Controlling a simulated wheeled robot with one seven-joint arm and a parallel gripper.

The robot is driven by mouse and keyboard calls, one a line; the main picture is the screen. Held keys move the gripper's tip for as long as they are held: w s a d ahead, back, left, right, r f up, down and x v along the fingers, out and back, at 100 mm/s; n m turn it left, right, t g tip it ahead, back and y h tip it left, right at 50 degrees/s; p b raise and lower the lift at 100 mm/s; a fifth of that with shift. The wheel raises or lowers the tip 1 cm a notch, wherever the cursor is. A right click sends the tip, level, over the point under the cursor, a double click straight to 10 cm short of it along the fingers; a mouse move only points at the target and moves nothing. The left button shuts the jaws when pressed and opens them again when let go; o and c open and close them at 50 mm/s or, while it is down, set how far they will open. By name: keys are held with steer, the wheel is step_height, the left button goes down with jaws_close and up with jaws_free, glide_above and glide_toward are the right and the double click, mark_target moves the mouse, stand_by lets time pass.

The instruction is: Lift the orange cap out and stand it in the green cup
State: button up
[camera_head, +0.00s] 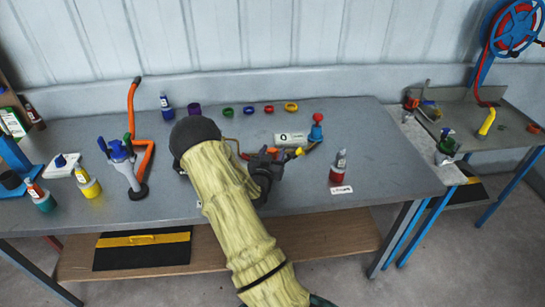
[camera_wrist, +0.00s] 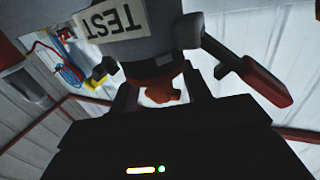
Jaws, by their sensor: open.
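In the wrist view, an orange piece (camera_wrist: 160,94), which looks like the orange cap, sits at the end of a grey body with a "TEST" label. My gripper (camera_wrist: 163,84) is open, with its dark fingers on either side of that piece. I cannot tell whether they touch it. In the head view, my gripper (camera_head: 277,160) is over the middle of the bench, and my arm hides what is under it. A small green cup (camera_head: 228,112) stands in the back row, apart from my gripper.
Purple (camera_head: 194,110), blue (camera_head: 248,111), red (camera_head: 269,109) and yellow (camera_head: 291,107) cups share the back row. A red lever (camera_wrist: 268,84) is close right in the wrist view. A bottle (camera_head: 339,168) stands right of my gripper. An orange bent pipe (camera_head: 147,160) rises at left.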

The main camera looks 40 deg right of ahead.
mark_target(273, 149)
stand_by(0.5)
jaws_close()
steer(key=shift+r, duration=0.1)
step_height(273, 149, up, 10)
steer(key=shift+f+b, duration=0.1)
steer(key=shift+b, duration=0.6)
stand_by(0.7)
